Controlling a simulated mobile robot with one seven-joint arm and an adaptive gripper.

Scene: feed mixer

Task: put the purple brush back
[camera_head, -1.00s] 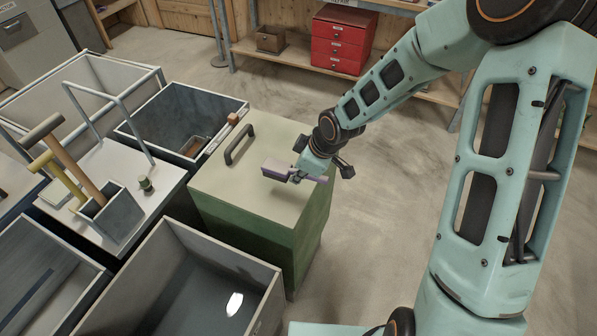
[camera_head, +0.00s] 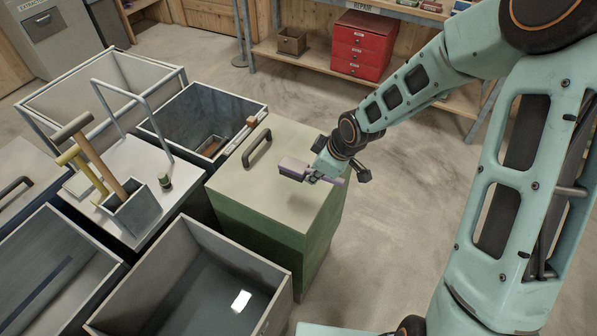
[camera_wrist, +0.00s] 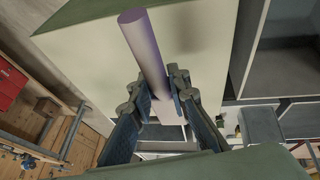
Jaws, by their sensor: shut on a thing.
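The purple brush (camera_head: 295,168) is in my gripper (camera_head: 318,176), above the beige top of the green cabinet (camera_head: 262,185). Its wide block points left and its handle sticks out to the right of the fingers in the head view. In the wrist view the purple handle (camera_wrist: 145,50) runs up between the two fingers of my gripper (camera_wrist: 162,105), which are shut on it. The brush looks a little above the cabinet top, but the exact gap cannot be told. The bristles are not clearly visible.
A black handle (camera_head: 257,148) stands on the cabinet top. Left are a dark open bin (camera_head: 180,120) with a small box inside, a grey open bin (camera_head: 185,285) with a white item, and a grey holder (camera_head: 135,212) with long-handled tools. A red drawer unit (camera_head: 362,45) stands behind.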

